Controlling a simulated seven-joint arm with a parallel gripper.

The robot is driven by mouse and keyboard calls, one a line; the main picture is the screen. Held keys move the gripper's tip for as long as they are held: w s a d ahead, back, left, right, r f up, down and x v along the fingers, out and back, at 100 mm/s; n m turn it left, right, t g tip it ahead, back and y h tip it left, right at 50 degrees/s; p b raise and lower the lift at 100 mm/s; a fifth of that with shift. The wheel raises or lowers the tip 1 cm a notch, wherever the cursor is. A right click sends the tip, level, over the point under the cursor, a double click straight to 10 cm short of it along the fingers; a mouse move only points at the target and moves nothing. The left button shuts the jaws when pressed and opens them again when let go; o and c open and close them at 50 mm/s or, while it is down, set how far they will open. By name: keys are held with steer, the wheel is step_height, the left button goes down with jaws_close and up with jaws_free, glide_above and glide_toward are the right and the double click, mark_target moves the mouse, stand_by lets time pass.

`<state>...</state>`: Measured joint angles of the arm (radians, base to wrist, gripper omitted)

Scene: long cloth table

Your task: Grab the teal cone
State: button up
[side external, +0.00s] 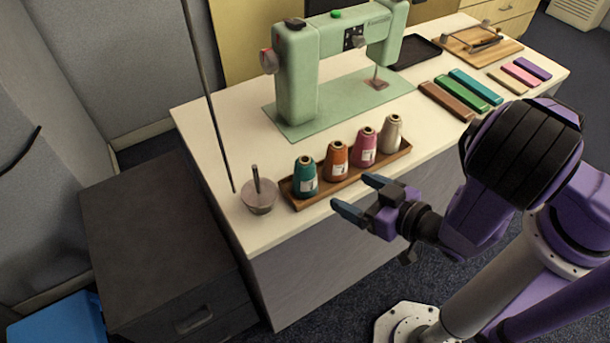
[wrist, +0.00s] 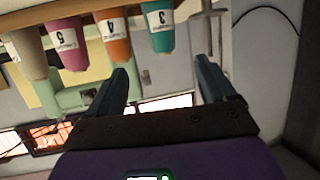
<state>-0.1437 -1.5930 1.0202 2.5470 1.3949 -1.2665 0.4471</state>
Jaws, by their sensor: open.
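The teal cone (side external: 305,177) stands upright at the left end of a wooden tray (side external: 347,181) on the table. It has a white label, and in the wrist view the teal cone (wrist: 160,27) shows near the top, beyond the fingers. My gripper (side external: 355,194) is open and empty, apart from the cones, off the table's front edge and to the right of the teal cone. In the wrist view my gripper (wrist: 165,80) has its two fingers spread wide, with nothing between them.
Orange (side external: 336,161), pink (side external: 363,147) and cream (side external: 391,133) cones stand in a row beside the teal one. A grey cup-like holder with a spindle (side external: 258,199) stands left of the tray. A green sewing machine (side external: 297,80) stands behind. Coloured bars lie farther right.

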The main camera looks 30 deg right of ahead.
mark_target(314, 173)
steer(key=x, duration=1.1)
steer(key=shift+w+a+f, duration=0.1)
steer(key=shift+w+f, duration=0.1)
steer(key=shift+w, duration=0.1)
steer(key=shift+a+x, duration=0.2)
steer(key=shift+x, duration=2.5)
steer(key=shift+s+f, duration=0.1)
steer(key=shift+f, duration=0.05)
steer(key=c, duration=1.1)
steer(key=shift+c, duration=0.2)
